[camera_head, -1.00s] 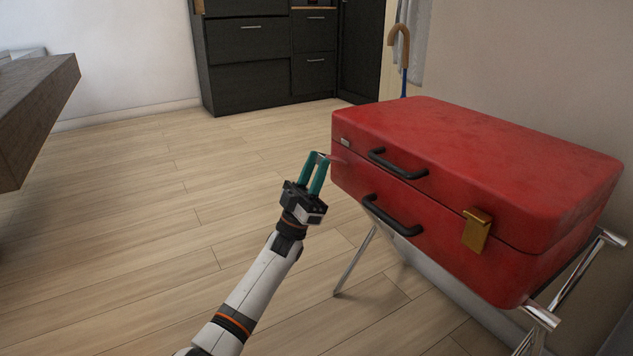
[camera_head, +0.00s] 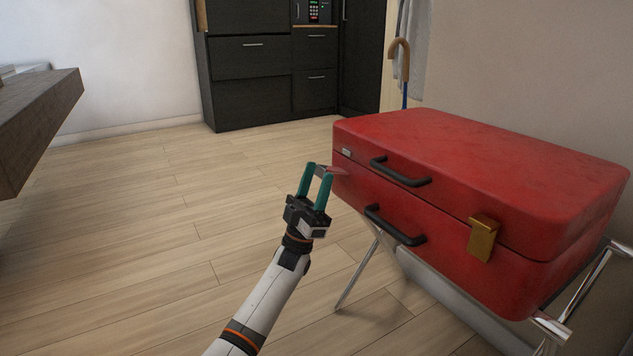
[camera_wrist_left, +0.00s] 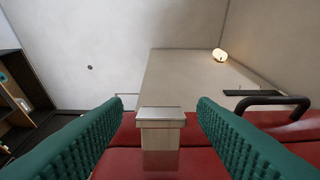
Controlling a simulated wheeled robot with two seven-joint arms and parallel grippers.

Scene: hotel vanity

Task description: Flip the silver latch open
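A closed red suitcase (camera_head: 500,165) has a small silver piece (camera_head: 346,153) near its left front corner. In the left wrist view the silver latch (camera_wrist_left: 161,117) has a flat top plate jutting toward the camera, between my fingers. In the head view a thin reddish-grey piece (camera_head: 330,172) sticks out from the case there, between the fingertips. My left gripper (camera_head: 317,169) is open at this corner, one finger on either side of the latch; contact cannot be told. A gold latch (camera_head: 481,238) lies flat against the case farther right. My right gripper is not in view.
Two black handles (camera_head: 400,173) (camera_head: 394,226) are on the suitcase front, right of my left gripper. The case rests on a metal-legged rack (camera_head: 357,275). Floor left of it is clear. A wooden top (camera_head: 35,115) juts in at far left.

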